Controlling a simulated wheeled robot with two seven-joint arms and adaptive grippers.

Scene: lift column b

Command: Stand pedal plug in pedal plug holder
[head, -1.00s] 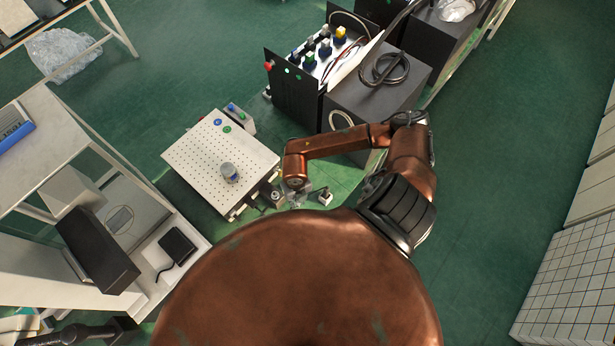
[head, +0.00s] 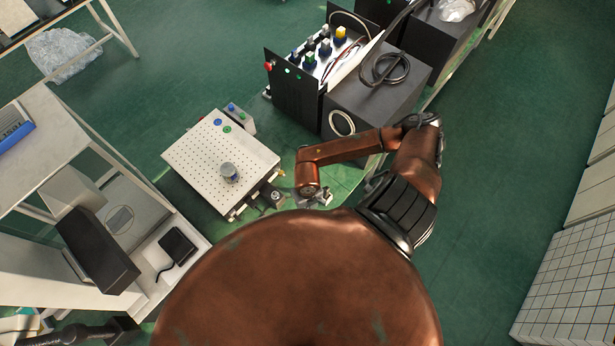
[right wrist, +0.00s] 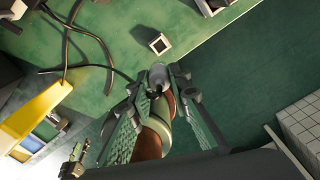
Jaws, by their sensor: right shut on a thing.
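My right gripper (head: 312,199) is low over the green work area, right of the perforated white board. In the right wrist view the right gripper (right wrist: 160,92) is shut on a grey cylindrical piece, which I take to be the pedal plug (right wrist: 158,74). Its lower part is hidden between the fingers. A small square block with a pale rim and dark middle, seemingly the pedal plug holder (right wrist: 159,43), sits on the green surface just beyond the plug and apart from it in the picture. In the head view the gripper partly covers the holder (head: 326,199). My left gripper is not seen.
The perforated white board (head: 200,165) lies to the left of the gripper. A dark cabinet with a coiled black cable (head: 375,105) stands behind. In the right wrist view a dark cable (right wrist: 92,68) crosses the green surface, and a yellow block (right wrist: 38,112) is at left.

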